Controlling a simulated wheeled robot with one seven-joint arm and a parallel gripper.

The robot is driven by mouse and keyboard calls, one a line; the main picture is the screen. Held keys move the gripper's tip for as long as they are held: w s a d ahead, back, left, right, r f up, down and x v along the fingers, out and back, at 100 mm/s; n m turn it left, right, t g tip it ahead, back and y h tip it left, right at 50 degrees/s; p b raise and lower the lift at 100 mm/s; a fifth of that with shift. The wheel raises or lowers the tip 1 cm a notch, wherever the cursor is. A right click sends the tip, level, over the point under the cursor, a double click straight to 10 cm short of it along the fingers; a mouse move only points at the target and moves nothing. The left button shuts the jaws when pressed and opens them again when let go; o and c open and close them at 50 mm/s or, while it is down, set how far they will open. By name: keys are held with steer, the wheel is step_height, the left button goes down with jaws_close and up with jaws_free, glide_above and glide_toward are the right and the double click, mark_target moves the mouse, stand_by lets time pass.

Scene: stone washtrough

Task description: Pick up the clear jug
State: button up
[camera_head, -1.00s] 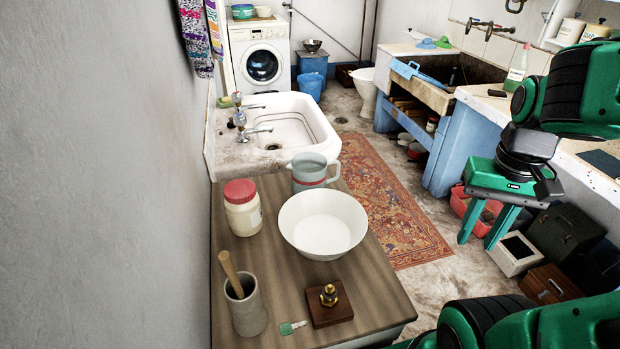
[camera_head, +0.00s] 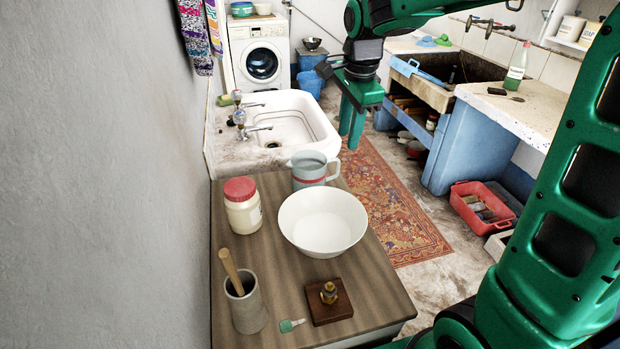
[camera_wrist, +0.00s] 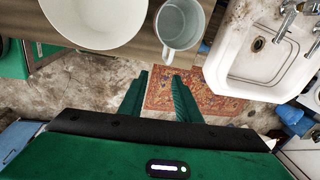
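The clear jug (camera_head: 308,172), greyish and see-through with a reddish band and a handle, stands upright at the back edge of the wooden tabletop (camera_head: 290,268), behind the white bowl (camera_head: 323,222). In the wrist view the jug (camera_wrist: 178,24) shows from above at the top, beside the bowl (camera_wrist: 98,18). My gripper (camera_head: 352,128) is in the air beyond the jug and to its right, over the rug side. Its two green fingers point down in the head view. The wrist view shows the fingers (camera_wrist: 160,95) apart with nothing between them, clear of the jug.
A red-lidded jar (camera_head: 243,210), a stone mortar with pestle (camera_head: 247,308), a wooden block with a brass fitting (camera_head: 329,305) and a small green-headed item (camera_head: 291,326) share the tabletop. A white sink (camera_head: 290,125) lies behind. The patterned rug (camera_head: 390,215) is clear.

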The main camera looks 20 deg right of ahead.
steer(key=w+a, duration=0.2)
steer(key=a, duration=0.1)
steer(key=m, duration=0.1)
glide_above(331, 160)
step_height(331, 160, down, 5)
steer(key=shift+w+d+f, duration=0.1)
steer(key=shift+w+f, duration=0.05)
steer(key=shift+f, duration=1.3)
steer(key=shift+w+d+f, duration=0.1)
steer(key=shift+f, duration=1.3)
steer(key=shift+c, duration=0.5)
jaws_close()
